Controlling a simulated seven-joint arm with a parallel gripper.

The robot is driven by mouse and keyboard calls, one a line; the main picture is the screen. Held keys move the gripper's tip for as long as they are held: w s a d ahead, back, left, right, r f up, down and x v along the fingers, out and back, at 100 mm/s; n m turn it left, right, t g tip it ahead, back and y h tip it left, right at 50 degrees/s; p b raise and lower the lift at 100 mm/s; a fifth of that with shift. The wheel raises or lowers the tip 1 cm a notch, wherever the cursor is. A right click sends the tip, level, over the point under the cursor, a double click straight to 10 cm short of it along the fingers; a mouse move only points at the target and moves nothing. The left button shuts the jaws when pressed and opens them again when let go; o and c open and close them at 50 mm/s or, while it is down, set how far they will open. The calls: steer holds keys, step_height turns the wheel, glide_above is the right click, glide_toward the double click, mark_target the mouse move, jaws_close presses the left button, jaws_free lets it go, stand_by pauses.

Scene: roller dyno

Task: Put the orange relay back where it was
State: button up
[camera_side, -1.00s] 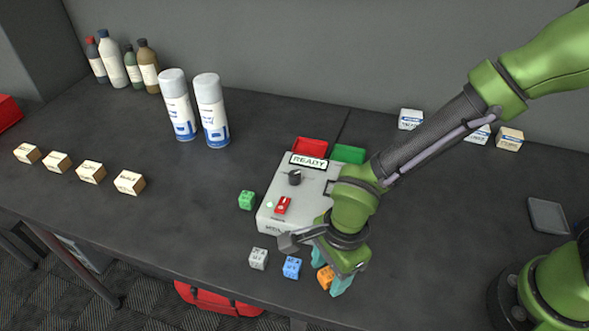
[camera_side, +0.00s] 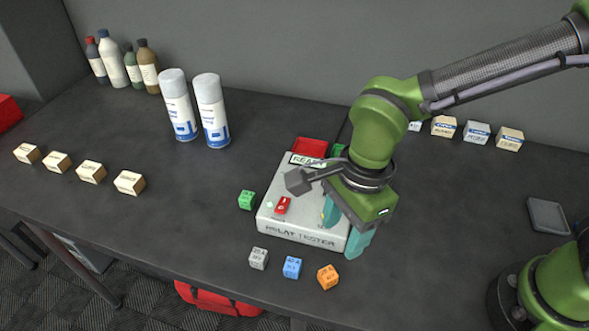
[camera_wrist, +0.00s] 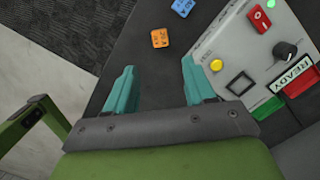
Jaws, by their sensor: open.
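The orange relay (camera_side: 327,277) sits on the table near its front edge, at the right end of a short row with a blue relay (camera_side: 292,267) and a grey relay (camera_side: 258,258). It also shows in the wrist view (camera_wrist: 160,38), beyond my fingertips. My gripper (camera_side: 345,232) is open and empty, above the right side of the relay tester (camera_side: 290,232), behind the orange relay. In the wrist view its teal fingers (camera_wrist: 158,78) are spread apart with nothing between them. The tester's display reads READY.
A green relay (camera_side: 246,200) stands left of the tester. A red tray (camera_side: 310,147) and a green tray (camera_side: 338,150) lie behind it. Two spray cans (camera_side: 211,112), several small boxes (camera_side: 129,183) and bottles stand farther left. The table right of the orange relay is clear.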

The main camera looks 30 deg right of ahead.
steer(key=d+r+n+t, duration=0.3)
steer(key=d+r+n, duration=0.2)
steer(key=d, duration=0.7)
steer(key=s+d+r+n+t, duration=0.1)
steer(key=d+r+n+t, duration=0.3)
steer(key=d+n, duration=0.5)
steer(key=d+r, duration=0.2)
steer(key=d, duration=0.1)
steer(key=shift+y, duration=0.3)
